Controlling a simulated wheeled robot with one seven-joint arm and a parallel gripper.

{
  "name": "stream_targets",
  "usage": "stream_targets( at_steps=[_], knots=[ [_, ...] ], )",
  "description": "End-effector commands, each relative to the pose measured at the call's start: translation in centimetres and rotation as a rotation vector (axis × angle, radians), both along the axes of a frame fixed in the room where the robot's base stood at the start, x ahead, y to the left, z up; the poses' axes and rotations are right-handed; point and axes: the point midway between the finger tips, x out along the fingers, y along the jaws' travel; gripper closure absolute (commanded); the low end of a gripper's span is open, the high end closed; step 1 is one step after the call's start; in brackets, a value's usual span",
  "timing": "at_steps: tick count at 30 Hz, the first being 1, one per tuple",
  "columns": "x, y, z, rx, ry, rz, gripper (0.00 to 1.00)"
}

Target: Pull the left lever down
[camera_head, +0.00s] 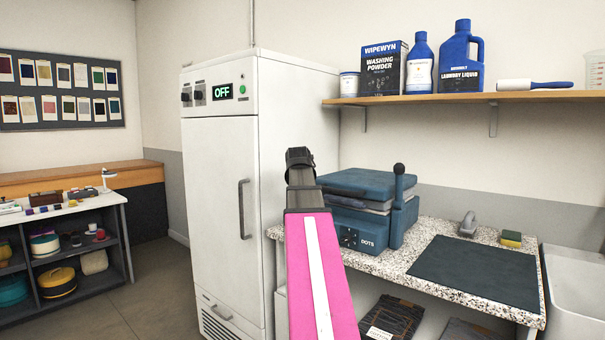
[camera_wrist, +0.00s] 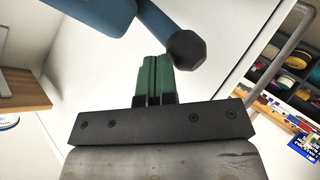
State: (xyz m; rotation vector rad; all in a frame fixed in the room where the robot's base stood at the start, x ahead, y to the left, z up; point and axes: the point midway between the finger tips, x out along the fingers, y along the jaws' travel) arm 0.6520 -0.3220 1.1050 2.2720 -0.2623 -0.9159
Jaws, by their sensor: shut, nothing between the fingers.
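A blue press (camera_head: 352,236) marked DOTS stands on the speckled counter. Its right lever (camera_head: 397,205) stands upright with a black knob. The left side of the press is partly hidden behind my arm in the head view, and no left lever shows there. In the wrist view, a blue lever with a black knob (camera_wrist: 186,49) reaches in from the top, seemingly the left one. My gripper (camera_wrist: 157,56) is shut and empty, its green fingertips close beside the knob. Whether they touch is unclear. In the head view the fingertips cannot be made out.
A tall white cabinet (camera_head: 220,200) reading OFF stands left of the press. The counter (camera_head: 440,285) bears a dark mat (camera_head: 478,270), a grey-handled item and a sponge (camera_head: 511,238). A shelf (camera_head: 470,97) with bottles hangs above. A sink is at right.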

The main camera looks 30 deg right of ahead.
Motion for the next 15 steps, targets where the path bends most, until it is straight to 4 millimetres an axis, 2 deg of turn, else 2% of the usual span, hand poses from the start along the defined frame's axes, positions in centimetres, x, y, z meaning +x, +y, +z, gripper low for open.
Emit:
stream_targets(
  at_steps=[6,15],
  knots=[
    [-0.2,0.5,-1.1,0.006,0.002,0.0,1.0],
    [-0.3,0.7,-1.7,0.01,0.007,-0.001,1.0]
  ],
)
